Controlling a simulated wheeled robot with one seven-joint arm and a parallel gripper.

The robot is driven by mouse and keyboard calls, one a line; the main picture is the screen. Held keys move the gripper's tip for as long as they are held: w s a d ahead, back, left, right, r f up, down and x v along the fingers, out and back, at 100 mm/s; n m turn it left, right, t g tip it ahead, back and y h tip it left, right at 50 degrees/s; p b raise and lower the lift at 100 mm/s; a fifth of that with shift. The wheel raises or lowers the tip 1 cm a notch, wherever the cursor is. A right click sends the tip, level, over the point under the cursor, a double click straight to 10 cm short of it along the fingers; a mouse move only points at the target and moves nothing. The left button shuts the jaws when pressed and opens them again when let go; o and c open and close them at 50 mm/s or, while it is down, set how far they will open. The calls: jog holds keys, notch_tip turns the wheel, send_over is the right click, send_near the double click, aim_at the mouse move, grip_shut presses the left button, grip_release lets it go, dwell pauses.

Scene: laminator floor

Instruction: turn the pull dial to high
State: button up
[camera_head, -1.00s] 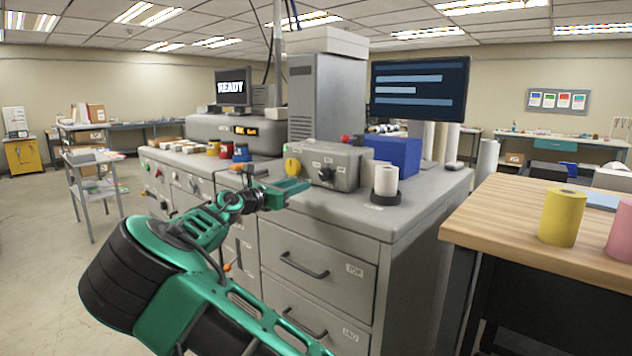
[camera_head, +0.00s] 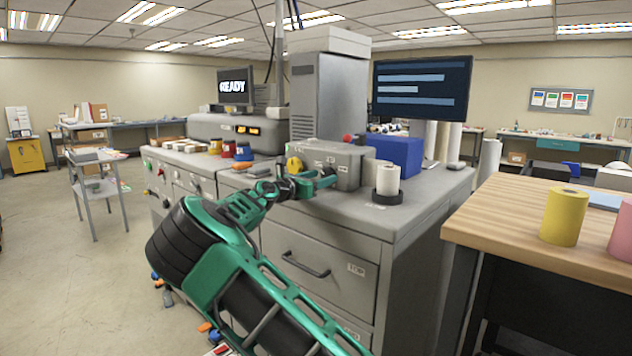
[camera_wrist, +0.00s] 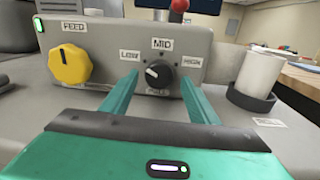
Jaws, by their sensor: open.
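The pull dial is a round black knob (camera_wrist: 158,74) on the front of a grey control box (camera_head: 341,165). In the wrist view it sits below a MID label, with a label reading like LOW at its left and HIGH at its right. Its white mark points to the upper left, toward the low side. My gripper (camera_wrist: 160,88) is open, with one green finger to each side of the dial; I cannot tell whether they touch it. In the head view my gripper (camera_head: 318,184) is at the box front and hides the dial.
A yellow FEED knob (camera_wrist: 70,65) is left of the dial on the same box. A white roll in a dark holder (camera_wrist: 256,82) stands close on the right. A blue block (camera_head: 398,155) is behind the roll.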

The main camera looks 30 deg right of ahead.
jog(key=shift+w+d, duration=0.1)
jog(key=shift+d, duration=0.15)
